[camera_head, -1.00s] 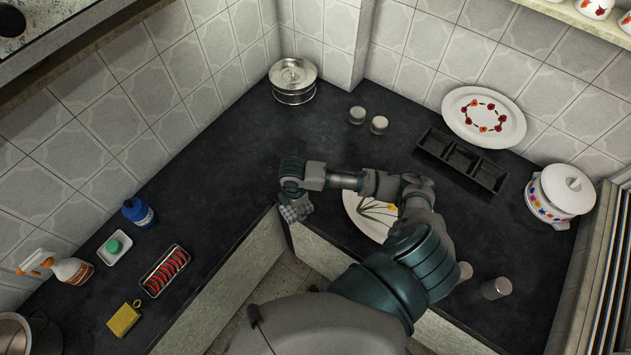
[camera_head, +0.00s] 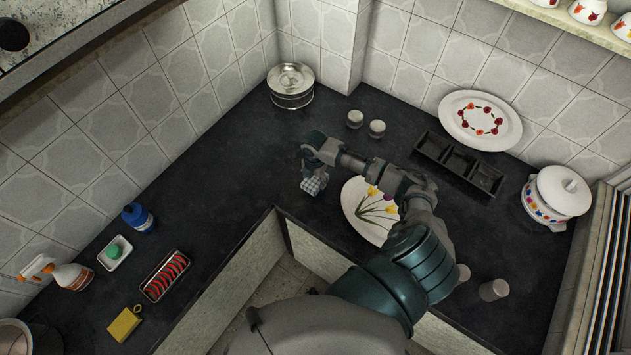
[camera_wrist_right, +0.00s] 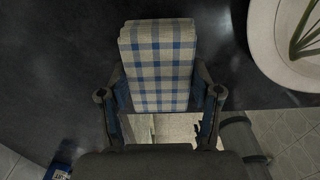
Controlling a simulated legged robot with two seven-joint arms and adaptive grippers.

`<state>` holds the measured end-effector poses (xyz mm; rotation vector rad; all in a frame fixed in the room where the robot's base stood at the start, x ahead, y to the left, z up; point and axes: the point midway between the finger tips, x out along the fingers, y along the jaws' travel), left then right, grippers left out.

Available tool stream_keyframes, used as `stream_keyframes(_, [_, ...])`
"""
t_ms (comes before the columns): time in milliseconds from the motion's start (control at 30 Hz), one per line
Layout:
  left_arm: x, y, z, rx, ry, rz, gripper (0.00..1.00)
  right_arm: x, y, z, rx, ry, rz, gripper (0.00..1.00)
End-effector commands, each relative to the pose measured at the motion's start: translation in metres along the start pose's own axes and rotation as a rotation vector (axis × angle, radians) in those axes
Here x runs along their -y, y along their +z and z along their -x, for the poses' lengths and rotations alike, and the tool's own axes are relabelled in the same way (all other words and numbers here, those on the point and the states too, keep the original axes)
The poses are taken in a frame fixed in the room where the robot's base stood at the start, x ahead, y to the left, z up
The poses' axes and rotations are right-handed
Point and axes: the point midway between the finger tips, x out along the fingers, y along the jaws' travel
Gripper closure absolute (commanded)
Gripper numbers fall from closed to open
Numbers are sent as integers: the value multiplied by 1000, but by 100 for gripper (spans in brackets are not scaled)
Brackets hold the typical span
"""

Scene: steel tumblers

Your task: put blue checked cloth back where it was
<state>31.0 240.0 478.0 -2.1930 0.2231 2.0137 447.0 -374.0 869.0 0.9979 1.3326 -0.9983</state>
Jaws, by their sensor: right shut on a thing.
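The blue checked cloth (camera_head: 314,185) is a small folded white and blue bundle over the dark counter, near its inner corner. It also shows in the right wrist view (camera_wrist_right: 160,65), upright between the two fingers. My right gripper (camera_head: 308,172) is shut on the cloth; its fingers (camera_wrist_right: 160,108) press on both sides of it. I cannot tell whether the cloth touches the counter. My left gripper is not in view.
A white plate with painted tulips (camera_head: 362,222) lies just right of the cloth, partly under my right arm. Steel tumblers (camera_head: 493,290) stand at the right front, and two more (camera_head: 355,118) near the back. A black compartment tray (camera_head: 459,162) lies behind. The counter (camera_head: 240,160) left of the cloth is clear.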

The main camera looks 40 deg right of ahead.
Motion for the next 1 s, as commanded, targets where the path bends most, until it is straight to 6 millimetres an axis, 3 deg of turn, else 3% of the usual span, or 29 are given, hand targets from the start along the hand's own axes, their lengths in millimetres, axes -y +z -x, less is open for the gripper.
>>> stream_keyframes(67, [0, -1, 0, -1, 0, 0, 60, -4, 9, 0, -1, 1, -4, 69])
stream_keyframes(300, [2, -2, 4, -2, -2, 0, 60, -3, 9, -35, -2, 0, -2, 69])
stream_keyframes(600, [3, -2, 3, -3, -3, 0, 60, -3, 9, -37, -1, 1, -2, 69])
stream_keyframes(633, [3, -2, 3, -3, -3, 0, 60, -3, 9, -38, -1, 0, -1, 34])
stream_keyframes(733, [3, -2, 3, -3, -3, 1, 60, -3, 9, -37, -1, 0, -1, 12])
stream_keyframes(1000, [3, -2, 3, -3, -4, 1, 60, -3, 8, -37, 0, 1, -1, 12])
